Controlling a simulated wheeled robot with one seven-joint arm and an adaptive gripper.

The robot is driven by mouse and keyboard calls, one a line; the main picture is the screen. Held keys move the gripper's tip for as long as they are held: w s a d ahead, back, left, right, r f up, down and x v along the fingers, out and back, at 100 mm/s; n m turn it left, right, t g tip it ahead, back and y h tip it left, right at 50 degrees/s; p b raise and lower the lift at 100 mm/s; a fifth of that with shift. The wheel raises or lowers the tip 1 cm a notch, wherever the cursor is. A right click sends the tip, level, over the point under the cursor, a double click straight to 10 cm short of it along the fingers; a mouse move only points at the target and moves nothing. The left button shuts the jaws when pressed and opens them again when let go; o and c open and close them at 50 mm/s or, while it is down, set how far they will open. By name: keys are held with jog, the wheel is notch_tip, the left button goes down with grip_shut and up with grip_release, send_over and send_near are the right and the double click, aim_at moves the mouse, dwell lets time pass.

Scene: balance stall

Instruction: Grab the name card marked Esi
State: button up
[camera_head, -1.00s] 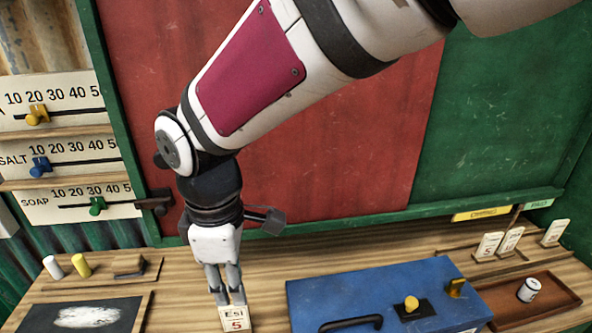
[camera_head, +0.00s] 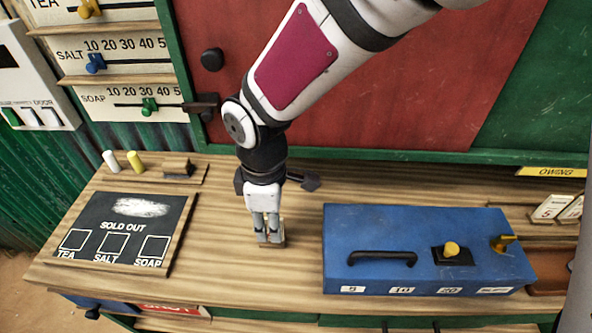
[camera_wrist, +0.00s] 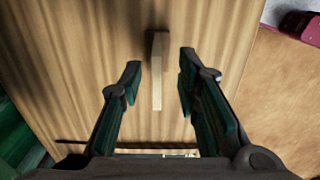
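My gripper (camera_head: 269,240) points down at the wooden counter, left of the blue box. In the wrist view its two dark fingers (camera_wrist: 158,82) are apart. A narrow wooden piece (camera_wrist: 157,62) stands in the gap between them, with bare space on both sides. It looks like the name card seen edge-on from above. In the head view a small brown part of the card (camera_head: 270,245) shows at the fingertips. The name Esi cannot be read on it now, as the fingers cover most of it.
The blue box (camera_head: 390,222) with a black handle and yellow knobs is close on the right. A blackboard (camera_head: 125,232) marked SOLD OUT lies left. Chalk pieces (camera_head: 134,160) stand behind it. Other white cards (camera_head: 550,207) are at far right. Counter (camera_head: 220,255) around the gripper is clear.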

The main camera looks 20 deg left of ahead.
notch_tip(320, 180, down, 4)
jog(key=shift+w+f, duration=0.1)
jog(key=shift+f, duration=0.05)
jog(key=shift+c, duration=0.2)
grip_shut()
